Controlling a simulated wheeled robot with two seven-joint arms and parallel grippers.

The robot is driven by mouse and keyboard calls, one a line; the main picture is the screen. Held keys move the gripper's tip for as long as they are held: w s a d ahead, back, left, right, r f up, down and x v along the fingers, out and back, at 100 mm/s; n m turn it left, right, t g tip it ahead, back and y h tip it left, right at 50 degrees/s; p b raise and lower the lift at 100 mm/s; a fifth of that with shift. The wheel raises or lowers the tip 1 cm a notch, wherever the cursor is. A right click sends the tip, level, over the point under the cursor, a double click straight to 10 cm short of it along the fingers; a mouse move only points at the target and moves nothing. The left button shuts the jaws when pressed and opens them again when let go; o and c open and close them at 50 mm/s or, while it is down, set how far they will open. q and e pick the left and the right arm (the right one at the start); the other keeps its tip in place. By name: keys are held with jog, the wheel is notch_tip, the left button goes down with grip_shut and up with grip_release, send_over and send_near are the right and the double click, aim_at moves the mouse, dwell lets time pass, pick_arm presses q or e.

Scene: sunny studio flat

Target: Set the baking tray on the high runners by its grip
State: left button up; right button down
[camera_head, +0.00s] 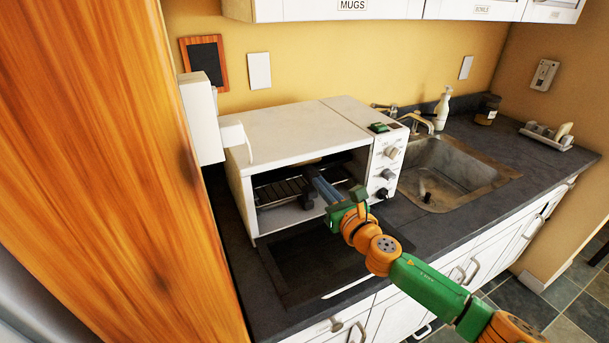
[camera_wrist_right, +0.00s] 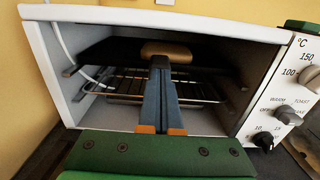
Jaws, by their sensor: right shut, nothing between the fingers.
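The white toaster oven (camera_head: 290,135) stands on the counter with its front open. The dark baking tray (camera_wrist_right: 112,55) is inside, high in the oven and above the wire rack (camera_wrist_right: 125,85). Its tan grip (camera_wrist_right: 166,49) faces the opening. My right gripper (camera_head: 318,183) reaches into the oven. In the wrist view its fingers (camera_wrist_right: 160,66) are shut with nothing between them, and their tips overlap the lower edge of the grip. I cannot tell whether they touch it. The tray's side edges on the runners are partly in shadow. My left gripper is not in view.
The dark oven door (camera_head: 310,262) lies folded down in front. Control knobs (camera_head: 390,152) line the oven's right side. A sink (camera_head: 445,172) is to the right. A wooden panel (camera_head: 95,150) and a white box-shaped thing (camera_head: 202,115) bound the left.

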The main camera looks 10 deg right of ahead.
jog(key=p+v, duration=0.3)
jog(key=v, duration=0.8)
jog(key=shift+s, duration=0.25)
dwell(1.1)
